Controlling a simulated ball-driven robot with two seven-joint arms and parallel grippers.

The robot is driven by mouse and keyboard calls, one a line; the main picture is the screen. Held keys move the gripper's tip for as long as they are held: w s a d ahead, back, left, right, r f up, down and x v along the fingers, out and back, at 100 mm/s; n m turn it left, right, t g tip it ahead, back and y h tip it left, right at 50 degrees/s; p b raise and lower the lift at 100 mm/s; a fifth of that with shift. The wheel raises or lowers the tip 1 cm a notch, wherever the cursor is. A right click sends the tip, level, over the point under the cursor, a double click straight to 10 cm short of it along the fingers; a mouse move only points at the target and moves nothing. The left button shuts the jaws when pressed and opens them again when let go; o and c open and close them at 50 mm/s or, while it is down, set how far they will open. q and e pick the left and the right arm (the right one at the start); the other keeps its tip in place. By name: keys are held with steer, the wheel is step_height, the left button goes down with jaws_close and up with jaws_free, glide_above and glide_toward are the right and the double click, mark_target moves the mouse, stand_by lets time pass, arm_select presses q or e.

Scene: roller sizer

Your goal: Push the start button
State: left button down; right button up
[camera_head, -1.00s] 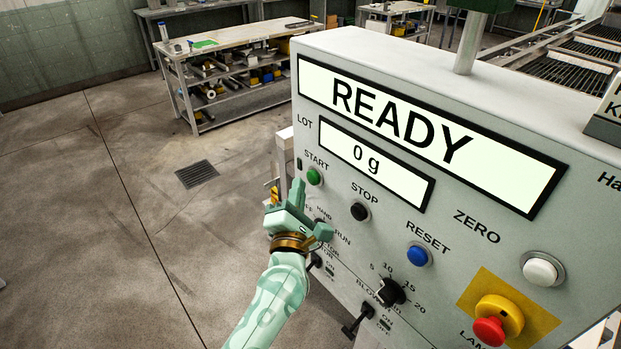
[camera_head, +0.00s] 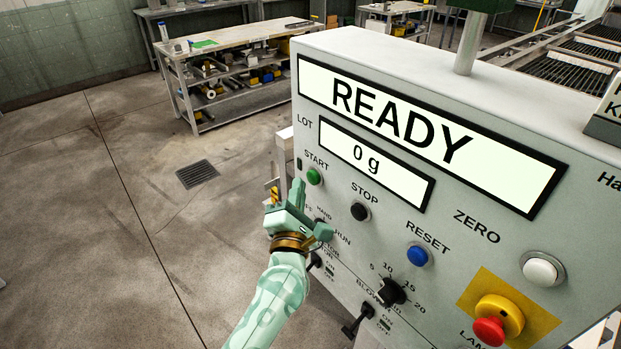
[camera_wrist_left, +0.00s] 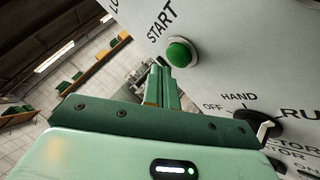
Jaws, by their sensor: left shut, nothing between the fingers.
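The green start button (camera_head: 314,176) sits under the word START on the grey control panel (camera_head: 450,215). In the left wrist view the green button (camera_wrist_left: 181,52) is just beyond the fingertips. My left gripper (camera_head: 298,186) is shut and empty, with its fingertips just left of and below the button in the head view. In the left wrist view my left gripper (camera_wrist_left: 161,72) points at the panel near the button's lower left. I cannot tell whether it touches the panel. The upper display (camera_head: 430,130) reads READY and the lower display (camera_head: 375,160) reads 0 g. My right gripper is not in view.
A black stop button (camera_head: 360,212), a blue reset button (camera_head: 418,255), a white zero button (camera_head: 541,270) and a red emergency knob (camera_head: 489,331) are on the same panel. A selector switch (camera_wrist_left: 258,124) is close below the gripper. Open floor (camera_head: 110,220) lies to the left.

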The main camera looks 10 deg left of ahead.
arm_select(q)
steer(key=shift+w, duration=0.1)
steer(key=shift+w+d, duration=0.25)
steer(key=shift+w+d, duration=0.35)
steer(key=shift+w, duration=0.05)
stand_by(0.8)
stand_by(0.4)
steer(key=shift+s+a+p, duration=0.4)
steer(key=shift+s+a, duration=0.2)
steer(key=shift+s, duration=0.15)
steer(key=s+a, duration=0.1)
steer(key=s, duration=0.1)
steer(key=s+a+p, duration=0.1)
steer(key=s+a, duration=0.1)
steer(key=shift+p, duration=0.3)
